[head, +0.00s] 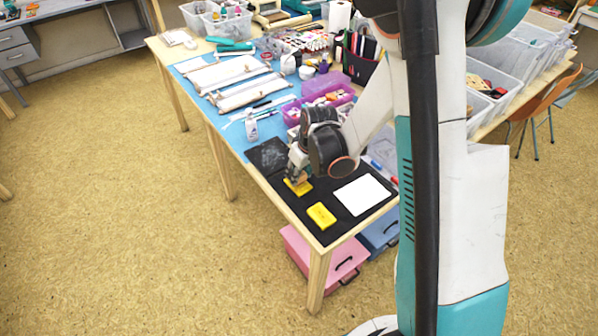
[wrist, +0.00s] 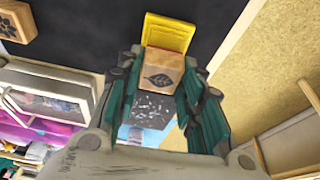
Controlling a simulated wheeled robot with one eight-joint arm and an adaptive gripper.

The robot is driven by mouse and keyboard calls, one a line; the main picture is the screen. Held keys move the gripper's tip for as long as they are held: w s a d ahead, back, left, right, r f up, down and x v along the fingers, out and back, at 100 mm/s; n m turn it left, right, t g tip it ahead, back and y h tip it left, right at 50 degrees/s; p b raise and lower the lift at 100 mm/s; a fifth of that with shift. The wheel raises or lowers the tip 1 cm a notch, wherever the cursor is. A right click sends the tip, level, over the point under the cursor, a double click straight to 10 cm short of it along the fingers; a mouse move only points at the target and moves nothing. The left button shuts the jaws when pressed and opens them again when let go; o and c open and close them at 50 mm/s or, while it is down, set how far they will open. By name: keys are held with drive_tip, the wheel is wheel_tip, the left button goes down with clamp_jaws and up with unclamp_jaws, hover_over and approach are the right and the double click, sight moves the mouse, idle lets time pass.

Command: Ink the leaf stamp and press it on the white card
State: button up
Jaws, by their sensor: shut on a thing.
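My gripper (head: 297,172) is low over the black mat, at the near yellow inkpad (head: 298,187). In the wrist view my gripper (wrist: 160,78) is shut on the leaf stamp (wrist: 161,79), a wooden block with a dark leaf on the face toward the camera. A yellow inkpad (wrist: 168,33) shows just beyond the stamp. I cannot tell whether the stamp touches it. A second yellow inkpad (head: 321,215) lies nearer the table's front corner. The white card (head: 362,195) lies flat to the right, with no visible mark.
The black mat (head: 323,232) has bare room around the card. Another wooden stamp (wrist: 15,22) shows at the wrist view's upper left. A white bottle (head: 251,127) and purple bins (head: 328,86) stand farther back. A dark slate (head: 268,155) lies left of my gripper.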

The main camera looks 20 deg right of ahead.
drive_tip(key=shift+f+b, duration=0.5)
drive_tip(key=shift+b, duration=0.1)
idle(1.7)
drive_tip(key=shift+r, duration=0.2)
drive_tip(key=shift+r+p, duration=0.3)
drive_tip(key=shift+r, duration=0.05)
drive_tip(key=shift+r, duration=0.1)
idle(0.4)
drive_tip(key=shift+r+p, duration=1.85)
drive_tip(key=shift+r, duration=0.85)
